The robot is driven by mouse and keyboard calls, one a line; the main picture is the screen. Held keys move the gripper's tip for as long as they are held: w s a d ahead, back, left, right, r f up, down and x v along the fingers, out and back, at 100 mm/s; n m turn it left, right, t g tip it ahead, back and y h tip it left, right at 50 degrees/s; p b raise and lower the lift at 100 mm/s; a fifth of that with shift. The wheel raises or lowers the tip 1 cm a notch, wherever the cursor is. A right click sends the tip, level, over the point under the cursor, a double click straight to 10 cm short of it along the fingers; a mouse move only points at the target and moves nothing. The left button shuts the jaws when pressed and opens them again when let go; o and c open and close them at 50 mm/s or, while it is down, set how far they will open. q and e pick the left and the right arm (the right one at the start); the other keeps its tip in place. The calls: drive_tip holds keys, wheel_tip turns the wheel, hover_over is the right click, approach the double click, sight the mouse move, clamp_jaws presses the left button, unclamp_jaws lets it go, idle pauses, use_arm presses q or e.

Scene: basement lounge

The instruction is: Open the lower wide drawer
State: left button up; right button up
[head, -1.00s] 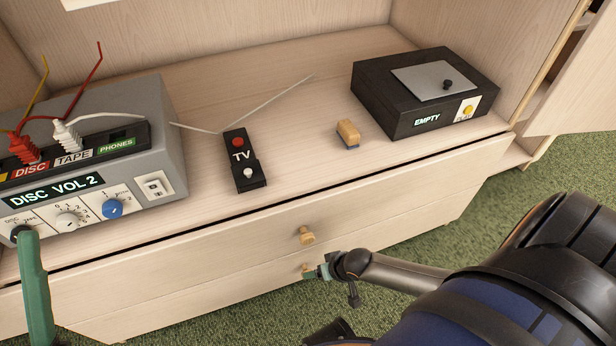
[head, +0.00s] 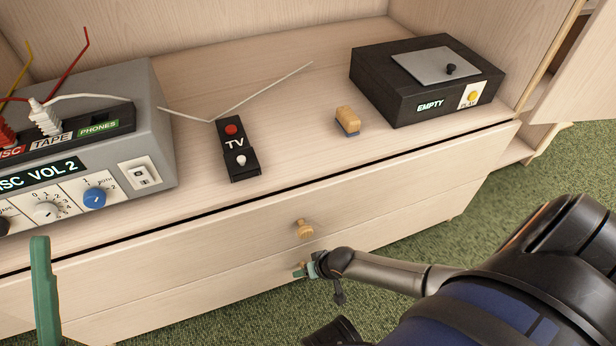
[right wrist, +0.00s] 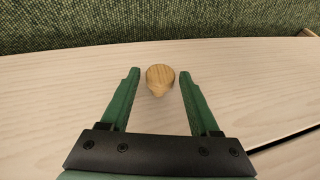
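The lower wide drawer (head: 190,296) is the bottom pale wooden front of the cabinet and looks shut. Its small round wooden knob (right wrist: 160,78) lies between the green fingertips of my right gripper (right wrist: 159,75), with a gap on each side. In the head view this gripper (head: 308,268) is at the lower knob, which is partly hidden by it. The upper drawer (head: 200,244), also shut, has its knob (head: 304,229) just above. One green finger of my left gripper (head: 43,290) shows at the lower left, away from the drawer knobs; its opening is not visible.
The shelf above holds a grey disc box (head: 110,160), a black TV remote-like box (head: 237,150) with antennas, a small wooden block (head: 347,120) and a black box marked EMPTY (head: 425,80). Green carpet (head: 530,200) is clear in front. A door (head: 580,80) stands open at right.

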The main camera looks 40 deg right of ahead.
clamp_jaws()
idle(1.1)
